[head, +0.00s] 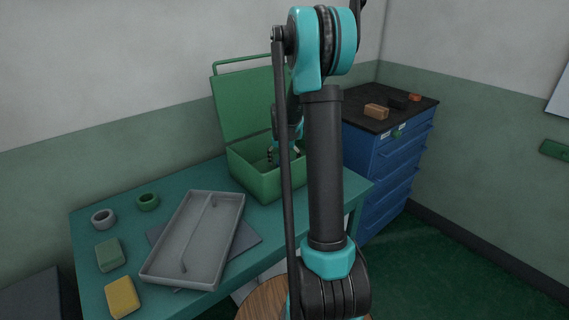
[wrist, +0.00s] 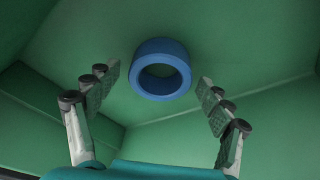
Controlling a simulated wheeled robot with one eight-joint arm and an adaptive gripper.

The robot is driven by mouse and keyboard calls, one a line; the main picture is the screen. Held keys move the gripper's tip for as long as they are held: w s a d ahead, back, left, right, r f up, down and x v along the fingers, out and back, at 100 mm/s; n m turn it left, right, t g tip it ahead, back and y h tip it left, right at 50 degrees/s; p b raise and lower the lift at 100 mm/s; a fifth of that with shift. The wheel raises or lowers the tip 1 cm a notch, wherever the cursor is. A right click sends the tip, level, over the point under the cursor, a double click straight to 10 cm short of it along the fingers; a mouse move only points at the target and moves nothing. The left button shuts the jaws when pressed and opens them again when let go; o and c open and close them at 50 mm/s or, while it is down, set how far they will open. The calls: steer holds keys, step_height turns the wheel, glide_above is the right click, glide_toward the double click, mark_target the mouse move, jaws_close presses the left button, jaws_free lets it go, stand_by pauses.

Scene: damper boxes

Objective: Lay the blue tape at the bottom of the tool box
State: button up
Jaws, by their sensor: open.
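The green tool box (head: 258,181) stands on the teal table with its lid (head: 245,104) raised. My gripper (head: 272,156) reaches down into the box, partly hidden behind my arm in the head view. In the wrist view the blue tape (wrist: 161,69) lies flat on the green floor of the box. My gripper (wrist: 158,88) is open, with one finger on each side of the tape and clear gaps between. The tape is not visible in the head view.
A grey tray (head: 160,270) lies on the table left of the box. Near it are a grey roll (head: 103,218), a green roll (head: 147,201), a green block (head: 110,255) and a yellow block (head: 122,297). A blue drawer cabinet (head: 385,165) stands right of the table.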

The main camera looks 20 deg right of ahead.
steer(key=v, duration=1.2)
